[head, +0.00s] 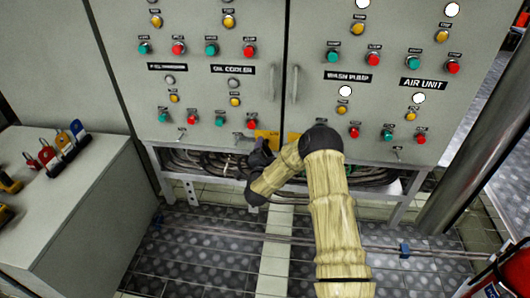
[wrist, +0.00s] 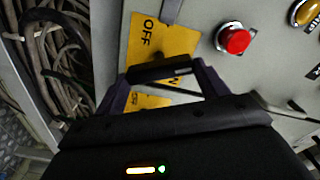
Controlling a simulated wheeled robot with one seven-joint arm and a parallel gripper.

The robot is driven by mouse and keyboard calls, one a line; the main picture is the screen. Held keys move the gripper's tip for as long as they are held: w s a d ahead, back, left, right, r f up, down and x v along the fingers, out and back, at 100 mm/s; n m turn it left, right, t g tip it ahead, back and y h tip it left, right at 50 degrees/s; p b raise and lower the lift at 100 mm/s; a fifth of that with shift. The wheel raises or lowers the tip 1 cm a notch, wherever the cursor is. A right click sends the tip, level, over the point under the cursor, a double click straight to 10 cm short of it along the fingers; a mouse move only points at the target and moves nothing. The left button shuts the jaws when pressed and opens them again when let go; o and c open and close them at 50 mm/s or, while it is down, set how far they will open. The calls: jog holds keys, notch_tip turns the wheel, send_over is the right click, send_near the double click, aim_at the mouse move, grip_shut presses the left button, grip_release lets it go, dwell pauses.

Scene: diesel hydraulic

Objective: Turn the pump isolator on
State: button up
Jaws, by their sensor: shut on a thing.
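The pump isolator has a yellow plate (wrist: 178,42) marked OFF on the lower edge of the grey cabinet. In the head view a yellow plate (head: 267,139) shows just above my gripper. A grey lever-like piece (wrist: 172,10) shows at the top of the plate. In the head view my gripper (head: 262,157) is small and dark at the cabinet's bottom edge.
A red button (wrist: 234,39) and a yellow lamp (wrist: 304,12) sit right of the plate. Bundled cables (head: 210,162) run below the cabinet. A grey bench (head: 75,195) with padlocks stands left, and a red extinguisher (head: 515,268) stands lower right. A low pipe (head: 235,236) crosses the floor.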

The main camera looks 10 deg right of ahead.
jog(key=m, duration=0.5)
jog(key=shift+f+m+b, duration=0.15)
jog(key=shift+m+b, duration=0.15)
jog(key=shift+m, duration=0.1)
jog(key=o, duration=1)
jog(key=shift+s, duration=0.1)
jog(key=p+v, duration=0.2)
jog(key=v, duration=1.5)
jog(key=shift+s, duration=0.1)
